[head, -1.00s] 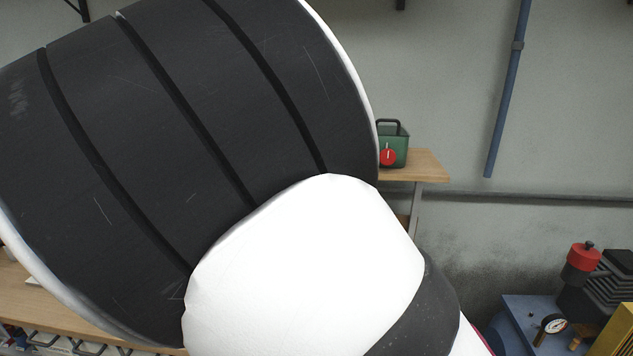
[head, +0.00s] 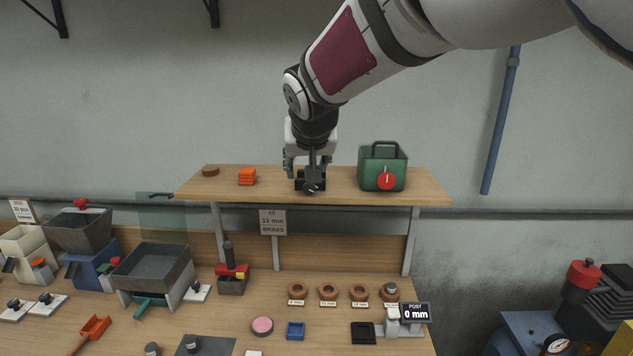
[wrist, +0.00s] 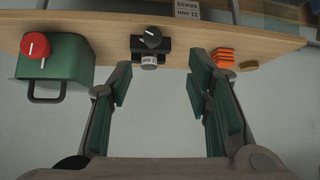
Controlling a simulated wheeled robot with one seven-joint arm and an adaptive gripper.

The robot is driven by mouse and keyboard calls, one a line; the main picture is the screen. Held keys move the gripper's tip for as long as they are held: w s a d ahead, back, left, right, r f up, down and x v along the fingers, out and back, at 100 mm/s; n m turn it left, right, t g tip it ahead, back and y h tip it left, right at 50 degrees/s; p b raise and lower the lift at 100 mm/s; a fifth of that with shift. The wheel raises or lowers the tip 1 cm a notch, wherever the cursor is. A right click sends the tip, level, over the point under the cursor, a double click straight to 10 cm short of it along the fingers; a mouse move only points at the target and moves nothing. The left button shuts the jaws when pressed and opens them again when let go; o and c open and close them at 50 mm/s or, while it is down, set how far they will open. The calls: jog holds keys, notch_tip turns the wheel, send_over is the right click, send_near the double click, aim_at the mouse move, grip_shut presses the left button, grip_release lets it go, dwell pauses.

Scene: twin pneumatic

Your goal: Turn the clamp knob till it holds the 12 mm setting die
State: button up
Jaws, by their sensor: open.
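The clamp (wrist: 137,46) is a small black block on the raised wooden shelf. Its black knob (wrist: 151,38) carries a pale mark line. A small grey cylinder with a label that seems to read 12 mm, the setting die (wrist: 149,61), sits at the clamp; I cannot tell whether it is gripped. In the head view the clamp (head: 316,184) is partly hidden by my gripper (head: 309,162), which points down over it. In the wrist view my gripper (wrist: 158,84) is open and empty, its green-padded fingers spread either side of the clamp's line, apart from the knob.
On the shelf (head: 425,188), a green box (head: 398,160) with a red knob stands right of the clamp; orange blocks (head: 247,176) and a brown disc (head: 210,170) stand left. Below, the bench holds several copper rings, a display (head: 415,313) reading 0 mm, and grey hoppers.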

aim_at(309, 187)
jog(key=x, duration=0.4)
jog(key=b+x, duration=0.1)
jog(key=x, duration=0.4)
jog(key=d+x, duration=0.1)
jog(key=x, duration=0.3)
jog(key=shift+w+d+f+b, duration=0.1)
jog(key=shift+w+f+b, duration=0.1)
jog(key=shift+w+b, duration=0.1)
grip_shut()
